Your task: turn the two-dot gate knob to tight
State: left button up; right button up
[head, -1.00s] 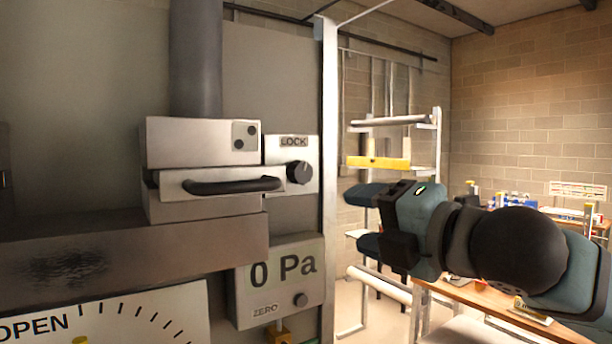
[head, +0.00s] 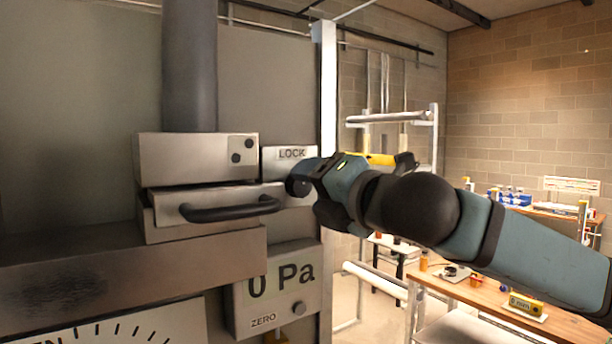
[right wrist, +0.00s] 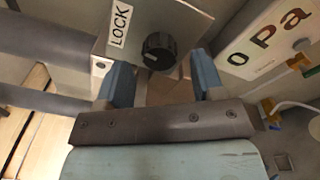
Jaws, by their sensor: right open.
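The plate's black round knob (right wrist: 160,50) shows in the right wrist view, ahead of and between my fingers. My right gripper (head: 312,186) is open in front of the plate and covers part of the knob area in the head view. In the right wrist view its two blue fingers stand apart; contact with the knob cannot be told. My left gripper is not in view.
A dial plate marked with ticks is at the lower left. A wooden bench (head: 470,290) with small items stands at the right. A white post (head: 326,90) rises beside the cabinet.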

aim_at(299, 185)
jog(key=shift+x, duration=0.95)
jog(key=shift+w+a, duration=0.15)
jog(key=shift+w, duration=0.1)
jog(key=shift+c, duration=0.8)
jog(key=c, duration=0.8)
jog(key=shift+o, duration=0.2)
